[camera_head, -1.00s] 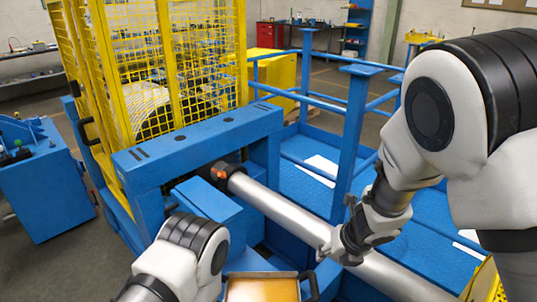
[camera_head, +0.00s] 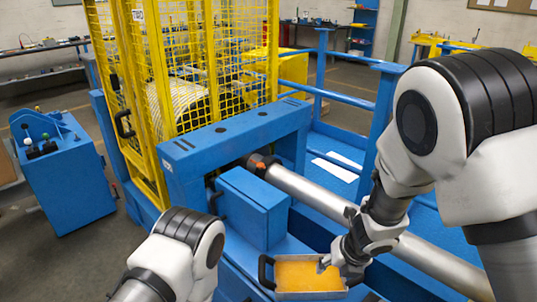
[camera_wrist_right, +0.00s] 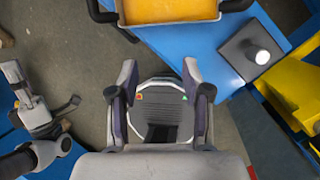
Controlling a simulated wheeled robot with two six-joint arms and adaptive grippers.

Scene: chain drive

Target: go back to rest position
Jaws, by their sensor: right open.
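My right gripper (camera_head: 335,272) hangs from the right arm at the lower middle of the head view, overlapping the right edge of the orange-filled tray (camera_head: 297,294). In the right wrist view my right gripper (camera_wrist_right: 160,82) has its two fingers apart with nothing between them. The tray (camera_wrist_right: 168,10) lies beyond the fingertips there, clear of them. My left arm shows at the lower left of the head view, with its gripper out of that picture. Part of what looks like my left gripper (camera_wrist_right: 45,108) shows at the left of the wrist view; its jaw state is unclear.
A silver cylinder (camera_head: 435,258) runs behind the right gripper. A blue machine frame (camera_head: 235,140) with a yellow mesh cage (camera_head: 190,65) stands behind. Blue rails (camera_head: 340,95) stand behind the right arm. A blue control stand (camera_head: 65,180) is at left, with open floor beside it.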

